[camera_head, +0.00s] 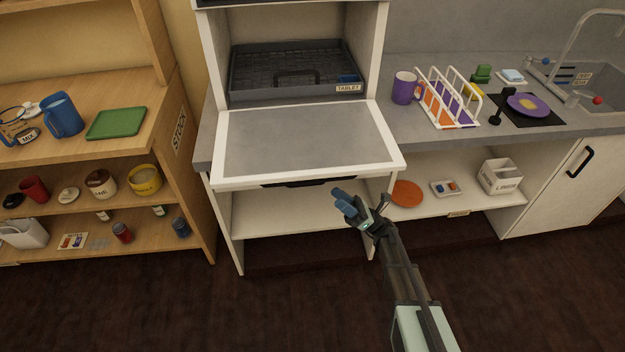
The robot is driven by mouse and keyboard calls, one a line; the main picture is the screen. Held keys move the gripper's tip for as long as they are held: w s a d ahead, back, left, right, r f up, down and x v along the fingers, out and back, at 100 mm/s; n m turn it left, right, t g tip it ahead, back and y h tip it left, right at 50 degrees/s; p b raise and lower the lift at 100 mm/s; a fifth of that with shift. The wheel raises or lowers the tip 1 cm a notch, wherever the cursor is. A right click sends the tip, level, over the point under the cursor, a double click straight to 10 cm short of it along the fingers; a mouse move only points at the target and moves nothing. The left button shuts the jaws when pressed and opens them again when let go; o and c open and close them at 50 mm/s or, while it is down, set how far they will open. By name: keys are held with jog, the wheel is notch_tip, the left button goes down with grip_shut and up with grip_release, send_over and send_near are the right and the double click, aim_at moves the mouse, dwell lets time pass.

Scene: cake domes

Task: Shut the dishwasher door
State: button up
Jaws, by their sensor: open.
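The dishwasher door (305,140) is folded down flat, a grey panel with a white frame reaching out from the cabinet front. A dark handle (300,183) shows under its front edge. My gripper (350,203) is open and empty. In the picture it is just below the door's front edge, right of the handle. I cannot tell whether it touches the door.
A wooden shelf unit (170,180) with mugs and jars stands at the left. At the right a counter (470,135) holds a purple mug (405,88), a plate rack (449,100) and a sink. An open shelf (300,212) lies under the door. The dark floor in front is clear.

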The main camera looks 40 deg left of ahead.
aim_at(312, 182)
jog(key=x, duration=1.1)
jog(key=shift+s+a+r, duration=0.15)
jog(key=shift+a+r, duration=0.05)
jog(key=shift+r, duration=0.05)
grip_shut()
